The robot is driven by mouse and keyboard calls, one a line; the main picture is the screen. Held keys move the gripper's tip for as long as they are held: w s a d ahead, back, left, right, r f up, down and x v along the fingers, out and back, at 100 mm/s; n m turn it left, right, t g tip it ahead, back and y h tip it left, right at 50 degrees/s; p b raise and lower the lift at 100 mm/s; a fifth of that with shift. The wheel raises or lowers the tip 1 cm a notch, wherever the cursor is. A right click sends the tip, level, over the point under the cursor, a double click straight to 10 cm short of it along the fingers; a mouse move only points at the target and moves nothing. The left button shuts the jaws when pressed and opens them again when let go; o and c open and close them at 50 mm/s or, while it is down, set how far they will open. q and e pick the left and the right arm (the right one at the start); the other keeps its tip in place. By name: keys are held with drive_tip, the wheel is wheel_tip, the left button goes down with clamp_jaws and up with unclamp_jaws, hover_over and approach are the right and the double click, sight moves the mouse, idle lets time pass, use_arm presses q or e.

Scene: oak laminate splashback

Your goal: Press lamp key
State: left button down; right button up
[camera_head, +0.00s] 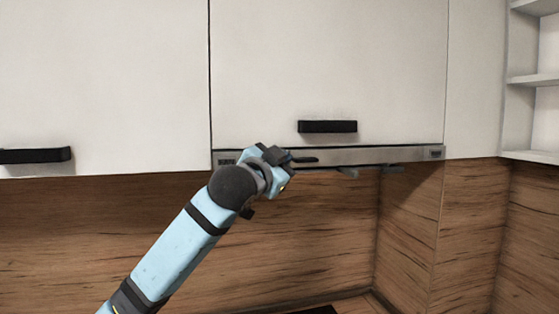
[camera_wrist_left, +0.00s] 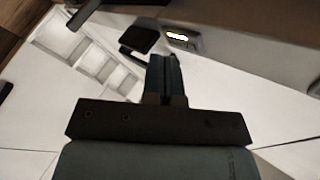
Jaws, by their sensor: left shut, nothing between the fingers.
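I cannot tell which part is the lamp key.
White cabinet doors with black handles (camera_head: 327,127) (camera_head: 35,155) are above. Open shelves (camera_head: 533,80) stand at the right. A wood splashback (camera_head: 310,235) lies behind and below, with free room in front of it.

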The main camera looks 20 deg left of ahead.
use_arm(q)
drive_tip(key=s+d, duration=0.3)
drive_tip(key=s, duration=0.2)
drive_tip(key=shift+d, duration=0.25)
idle(0.4)
drive_tip(key=s+f+n+g, duration=0.2)
drive_tip(key=s+f, duration=0.1)
drive_tip(key=f, duration=1.7)
drive_tip(key=s+f+n+g, duration=0.1)
drive_tip(key=s+f+g, duration=0.15)
drive_tip(key=f, duration=1.75)
drive_tip(key=s+a+f+n+g, duration=0.2)
drive_tip(key=s+f+n+g, duration=0.1)
drive_tip(key=s+f, duration=2.3)
drive_tip(key=shift+s+f+n+g+y, duration=0.25)
drive_tip(key=shift+n+g+y, duration=0.05)
drive_tip(key=shift+g+y, duration=0.1)
